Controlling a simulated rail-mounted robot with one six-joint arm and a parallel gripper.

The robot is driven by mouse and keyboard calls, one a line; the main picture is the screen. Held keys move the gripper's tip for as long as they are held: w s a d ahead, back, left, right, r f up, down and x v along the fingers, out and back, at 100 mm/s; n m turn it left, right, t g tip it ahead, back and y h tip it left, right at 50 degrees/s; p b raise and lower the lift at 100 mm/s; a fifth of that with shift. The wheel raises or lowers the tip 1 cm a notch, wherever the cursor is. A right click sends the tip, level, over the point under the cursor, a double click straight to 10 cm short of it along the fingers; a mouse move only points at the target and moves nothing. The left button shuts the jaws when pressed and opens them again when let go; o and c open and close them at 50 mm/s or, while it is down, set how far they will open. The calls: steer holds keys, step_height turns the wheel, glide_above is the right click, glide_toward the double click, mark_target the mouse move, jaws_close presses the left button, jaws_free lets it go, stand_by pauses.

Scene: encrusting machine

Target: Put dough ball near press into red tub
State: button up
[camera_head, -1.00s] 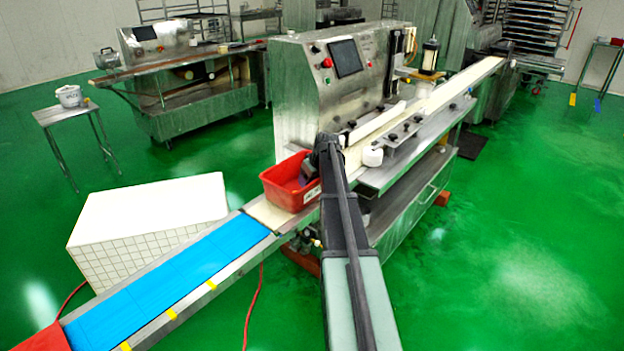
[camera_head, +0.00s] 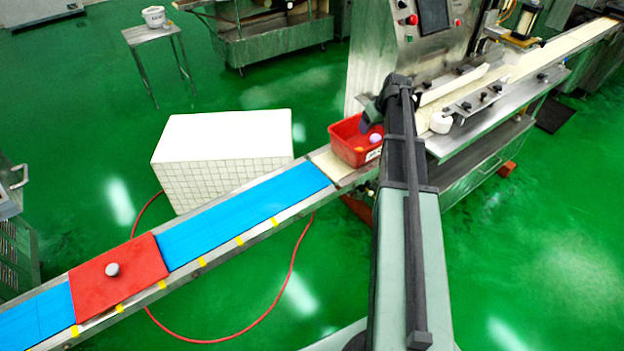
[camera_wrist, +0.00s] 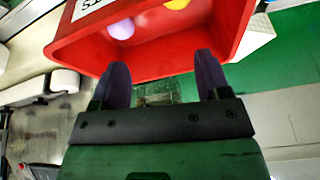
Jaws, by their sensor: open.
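The red tub (camera_head: 342,150) stands on the conveyor line beside the press, at the right end of the blue belt. A lilac ball (camera_head: 375,139) and an orange-yellow ball lie inside it. The wrist view shows the tub (camera_wrist: 150,55) with the lilac ball (camera_wrist: 122,28) and the yellow ball (camera_wrist: 177,4) at the top edge. My gripper (camera_wrist: 161,72) is open and empty, its two fingers apart at the tub's rim. In the head view my arm hides most of the gripper. A greyish dough ball (camera_head: 112,269) rests on a red section (camera_head: 140,262) of the conveyor.
The blue belt (camera_head: 240,222) between the red section and the tub is bare. A white tiled block (camera_head: 220,140) stands behind the belt. The steel press (camera_head: 380,65) rises behind the tub. A white round part (camera_head: 440,122) sits at the machine's near edge. Green floor is open in front.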

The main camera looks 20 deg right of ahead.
steer(key=s+a+g, duration=0.1)
steer(key=s+a, duration=0.2)
steer(key=a, duration=0.7)
steer(key=s+a+g, duration=0.1)
steer(key=s+a, duration=0.2)
steer(key=a, duration=0.8)
steer(key=s+a+f+g, duration=0.1)
steer(key=s+a+g, duration=0.1)
steer(key=s+a, duration=1)
steer(key=a, duration=0.3)
steer(key=shift+s+a, duration=0.3)
steer(key=shift+s, duration=0.1)
